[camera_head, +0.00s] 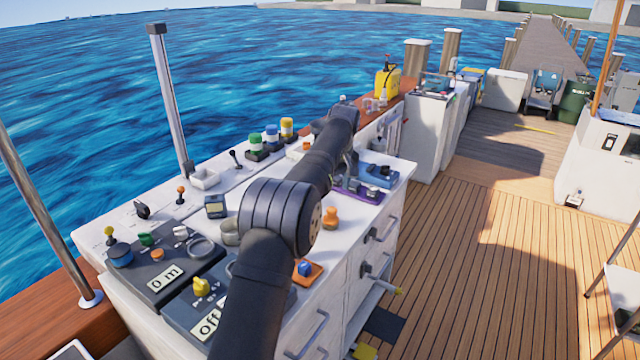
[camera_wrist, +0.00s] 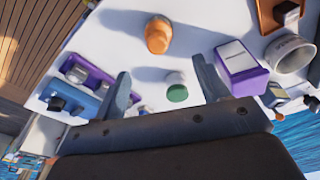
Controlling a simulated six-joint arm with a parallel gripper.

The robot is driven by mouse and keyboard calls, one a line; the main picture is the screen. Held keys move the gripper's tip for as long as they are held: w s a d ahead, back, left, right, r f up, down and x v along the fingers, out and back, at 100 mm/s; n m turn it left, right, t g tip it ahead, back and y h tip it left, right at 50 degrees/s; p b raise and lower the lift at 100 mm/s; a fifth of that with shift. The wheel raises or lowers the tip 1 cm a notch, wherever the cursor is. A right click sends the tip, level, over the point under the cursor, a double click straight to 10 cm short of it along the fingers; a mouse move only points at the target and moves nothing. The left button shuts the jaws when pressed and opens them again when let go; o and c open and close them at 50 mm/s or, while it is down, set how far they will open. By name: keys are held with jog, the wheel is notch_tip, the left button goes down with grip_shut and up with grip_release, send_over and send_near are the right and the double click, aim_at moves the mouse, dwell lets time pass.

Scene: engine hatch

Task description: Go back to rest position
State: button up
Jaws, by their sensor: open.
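My arm (camera_head: 268,260) reaches over the white counter (camera_head: 400,170) from the front. Its far end is bent down over the counter's far part, and my gripper is mostly hidden there in the head view. In the wrist view my gripper (camera_wrist: 162,72) is open, with its two fingers apart and nothing held between them. A green and white knob (camera_wrist: 177,92) shows on the counter surface beyond the gap between the fingers. I cannot tell the gripper's height above the counter.
An orange knob (camera_head: 331,218), a purple-based panel (camera_head: 360,192), a blue device (camera_head: 380,174) and a grey cup (camera_head: 230,232) stand around the arm. In the wrist view a purple box (camera_wrist: 240,72) is beside the right finger. The wooden deck (camera_head: 480,270) is open at right.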

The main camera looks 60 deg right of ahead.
aim_at(331, 209)
jog(key=f, duration=0.4)
jog(key=w+f, duration=0.1)
jog(key=f, duration=0.7)
jog(key=shift+w+d+f, duration=0.1)
jog(key=shift+w+d, duration=0.2)
notch_tip(331, 209, up, 2)
jog(key=shift+r, duration=0.95)
